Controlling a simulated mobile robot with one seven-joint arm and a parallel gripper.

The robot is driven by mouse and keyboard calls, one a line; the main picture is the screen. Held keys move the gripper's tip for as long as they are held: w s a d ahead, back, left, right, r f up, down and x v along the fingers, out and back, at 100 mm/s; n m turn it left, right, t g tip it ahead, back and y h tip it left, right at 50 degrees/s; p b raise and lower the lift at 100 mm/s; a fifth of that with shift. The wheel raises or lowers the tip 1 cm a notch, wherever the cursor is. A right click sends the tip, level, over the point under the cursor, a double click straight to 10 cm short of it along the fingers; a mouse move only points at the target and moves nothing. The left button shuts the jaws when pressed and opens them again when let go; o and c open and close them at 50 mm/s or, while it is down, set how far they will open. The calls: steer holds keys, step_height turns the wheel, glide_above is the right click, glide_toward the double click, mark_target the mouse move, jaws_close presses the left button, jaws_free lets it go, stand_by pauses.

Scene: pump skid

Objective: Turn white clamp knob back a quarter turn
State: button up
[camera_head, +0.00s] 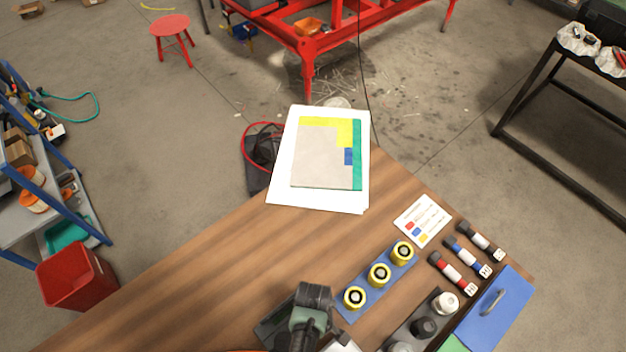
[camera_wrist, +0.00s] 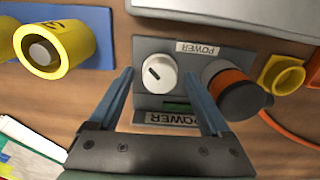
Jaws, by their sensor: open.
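The white knob (camera_wrist: 160,73) shows in the wrist view on a grey panel (camera_wrist: 146,50) labelled POWER. Its face carries a short dark slanted mark. My gripper (camera_wrist: 158,80) is open, with one blue-grey finger on each side of the knob in the picture. I see gaps between the knob and both fingers; I cannot tell whether the fingertips are level with it. In the head view my gripper (camera_head: 312,300) is over the wooden table, and I cannot make out this knob there.
In the wrist view, an orange and black plug (camera_wrist: 238,92) sits close beside the right finger, near a yellow socket (camera_wrist: 282,75). A yellow cylinder (camera_wrist: 58,48) stands to the left. In the head view, a sheet (camera_head: 282,180) lies at the table's far end.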

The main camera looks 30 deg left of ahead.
step_height(320, 180, up, 13)
stand_by(0.6)
stand_by(0.4)
